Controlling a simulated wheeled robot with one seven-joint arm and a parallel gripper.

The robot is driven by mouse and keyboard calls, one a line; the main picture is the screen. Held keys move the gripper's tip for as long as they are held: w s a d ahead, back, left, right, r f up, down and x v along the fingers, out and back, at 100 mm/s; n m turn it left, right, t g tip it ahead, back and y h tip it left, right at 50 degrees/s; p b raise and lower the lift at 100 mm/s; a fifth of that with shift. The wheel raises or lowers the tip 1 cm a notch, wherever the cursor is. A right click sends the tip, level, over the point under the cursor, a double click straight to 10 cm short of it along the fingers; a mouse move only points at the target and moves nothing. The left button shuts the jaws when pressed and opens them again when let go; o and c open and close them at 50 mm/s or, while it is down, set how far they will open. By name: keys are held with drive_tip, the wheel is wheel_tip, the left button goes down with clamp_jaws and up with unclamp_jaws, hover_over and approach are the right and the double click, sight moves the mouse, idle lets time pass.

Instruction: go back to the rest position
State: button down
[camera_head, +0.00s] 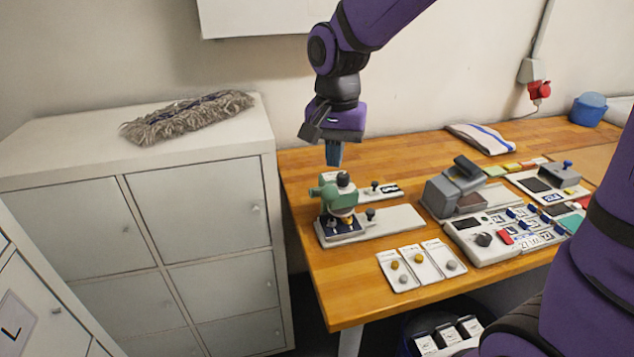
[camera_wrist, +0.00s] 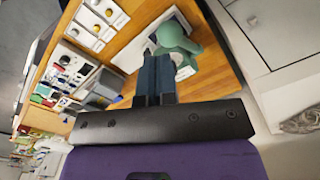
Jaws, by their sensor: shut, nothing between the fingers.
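My gripper (camera_head: 334,155) is shut and empty, pointing down above the left part of the wooden table (camera_head: 345,313). Its blue fingers also show closed together in the wrist view (camera_wrist: 154,75). Just below it in the head view stands a green press-like device (camera_head: 330,194) on a grey base. The fingertips are a little above the device and look apart from it. In the wrist view the green device (camera_wrist: 176,38) is just beyond the fingertips.
White cards with buttons (camera_head: 405,281) lie near the front edge. A grey machine (camera_head: 452,187) and a panel with blue switches (camera_head: 495,240) stand to the right. A white locker cabinet (camera_head: 200,210) with a grey mop head (camera_head: 185,117) on top stands left. A white box hangs above.

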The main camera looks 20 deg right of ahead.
drive_tip(key=s+d+r+n+t, duration=0.2)
drive_tip(key=s+d+r, duration=0.3)
drive_tip(key=s, duration=0.4)
drive_tip(key=s+d+r+n+t, duration=0.3)
drive_tip(key=s+d+r+n, duration=0.1)
drive_tip(key=s+d, duration=0.3)
drive_tip(key=shift+s+d+r, duration=0.4)
drive_tip(key=shift+s+r, duration=0.2)
drive_tip(key=shift+s, duration=0.45)
